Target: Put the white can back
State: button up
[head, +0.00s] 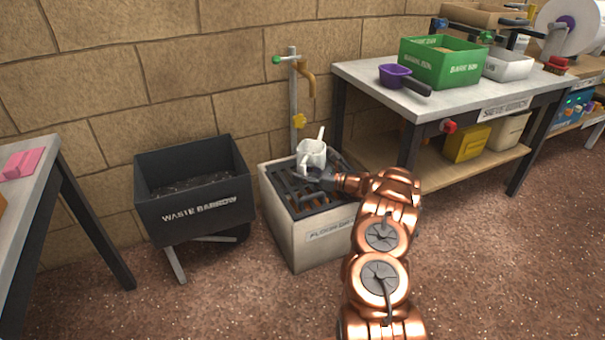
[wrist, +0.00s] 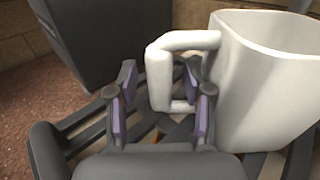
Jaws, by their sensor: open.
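The white can (head: 312,155) stands on the dark grate of the floor drain box, below the tap, in the head view. In the wrist view the white can (wrist: 268,80) fills the right side, with its square handle (wrist: 160,80) pointing left. My gripper (head: 318,178) is at the can's near side. In the wrist view my gripper (wrist: 158,108) is open, and the handle's upright part shows between its two purple-padded fingers. I cannot tell whether either finger touches the handle.
The drain box (head: 290,222) stands against the wall under a brass tap (head: 307,80). The waste barrow (head: 195,200) is to its left. A sieve bench (head: 375,88) is to its right, with a green bin (head: 443,65) and purple pan (head: 395,75). Open floor lies in front.

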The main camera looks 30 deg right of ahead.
notch_tip(320, 180, up, 10)
jog(key=shift+a+r, duration=0.15)
jog(key=shift+r, duration=0.05)
jog(key=s+a+r+n+g+y+p, duration=0.1)
jog(key=s+a+r+n+g+p, duration=0.3)
jog(key=a+r, duration=0.5)
jog(key=s+a+r+n+g+p, duration=0.2)
jog(key=s+a+r+n+p, duration=0.1)
jog(key=a+r+p, duration=0.5)
jog(key=s+a+r+n+g+y+p, duration=0.1)
jog(key=s+a+r+n+g+p, duration=0.3)
jog(key=a+r, duration=0.55)
jog(key=s+a+r+n+g+h+p, duration=0.2)
jog(key=s+a+r+n+g+p, duration=0.15)
jog(key=s+a+r+p, duration=0.5)
jog(key=s+r+n+g+h+p, duration=0.1)
jog(key=s+r+n+h+p, duration=0.3)
jog(key=s, duration=0.5)
jog(key=s+r+n+g+h+p, duration=0.1)
jog(key=s+r+n+p, duration=0.25)
jog(key=s+p, duration=0.45)
jog(key=s+d+r+n+h+p, duration=0.3)
jog(key=s+d+r+p, duration=0.1)
jog(key=s, duration=0.5)
jog(key=s+d+r+n+h+p, duration=0.3)
jog(key=s+d+r+p, duration=0.1)
jog(key=s+r+p, duration=0.3)
jog(key=shift+s+d+h, duration=0.3)
jog(key=shift+s+d, duration=0.05)
jog(key=shift+s, duration=0.6)
